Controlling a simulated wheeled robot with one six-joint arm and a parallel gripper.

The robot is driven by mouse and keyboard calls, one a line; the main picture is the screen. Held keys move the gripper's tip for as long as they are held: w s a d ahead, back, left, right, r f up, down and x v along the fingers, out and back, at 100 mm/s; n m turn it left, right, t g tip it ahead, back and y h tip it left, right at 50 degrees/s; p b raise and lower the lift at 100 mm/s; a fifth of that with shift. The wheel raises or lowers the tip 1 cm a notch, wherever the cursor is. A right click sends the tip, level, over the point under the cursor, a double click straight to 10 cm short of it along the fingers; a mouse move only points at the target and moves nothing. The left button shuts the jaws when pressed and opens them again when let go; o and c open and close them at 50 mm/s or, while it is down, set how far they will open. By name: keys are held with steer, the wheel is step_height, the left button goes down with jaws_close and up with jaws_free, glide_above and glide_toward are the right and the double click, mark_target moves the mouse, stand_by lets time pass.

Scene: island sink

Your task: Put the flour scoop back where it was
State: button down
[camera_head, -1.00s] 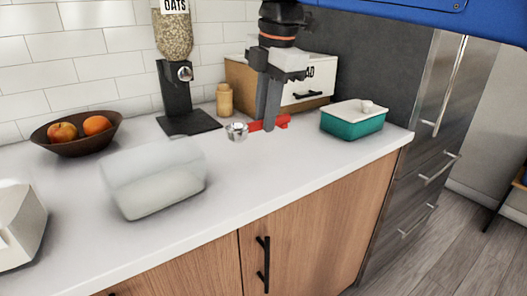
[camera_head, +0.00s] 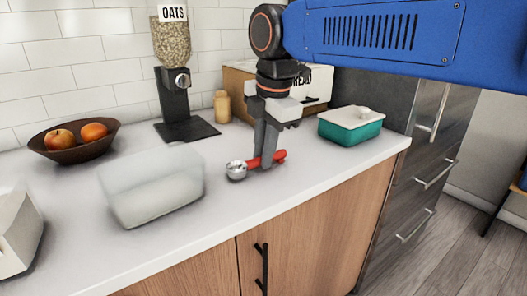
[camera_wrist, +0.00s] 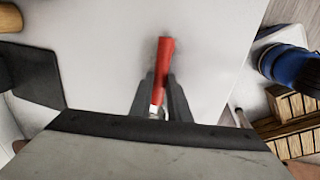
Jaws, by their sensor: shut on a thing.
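The flour scoop has a red handle and a round metal bowl (camera_head: 236,171). My gripper (camera_head: 263,163) points down and is shut on the scoop's handle, near the front part of the counter. In the head view the bowl points left and the red handle end (camera_head: 280,156) sticks out to the right of the fingers. In the wrist view the red handle (camera_wrist: 165,60) runs up from between the fingers; the bowl is hidden there. I cannot tell whether the scoop touches the counter. A translucent bin (camera_head: 152,185) with pale contents stands to the left of the scoop.
An oats dispenser (camera_head: 174,80), a small tan jar (camera_head: 222,106) and a bread box (camera_head: 240,88) stand along the back. A green butter dish (camera_head: 350,130) is at the right. A fruit bowl (camera_head: 70,150) is at the left. Counter (camera_head: 300,165) right of the scoop is clear.

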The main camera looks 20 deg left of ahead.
steer(key=c, duration=1.7)
jaws_free()
steer(key=shift+o, duration=0.2)
steer(key=v, duration=1.2)
steer(key=shift+w+r, duration=0.1)
steer(key=d+f+m, duration=0.4)
steer(key=d, duration=0.4)
steer(key=d+f+m+t, duration=0.1)
steer(key=d+f+m, duration=0.2)
steer(key=d+m, duration=0.35)
steer(key=d+f+m, duration=0.3)
steer(key=d+f, duration=0.1)
steer(key=d, duration=0.6)
steer(key=s+d+f+m+t+h, duration=0.1)
steer(key=s+d+f+m, duration=0.5)
steer(key=f, duration=0.4)
steer(key=s+d+f+m+t, duration=0.1)
steer(key=s+d+f+m, duration=0.5)
steer(key=d+f+m, duration=0.2)
steer(key=d+f, duration=0.2)
steer(key=d, duration=0.1)
steer(key=shift+d+f+h, duration=0.15)
steer(key=shift+h, duration=0.25)
steer(key=shift+m, duration=0.25)
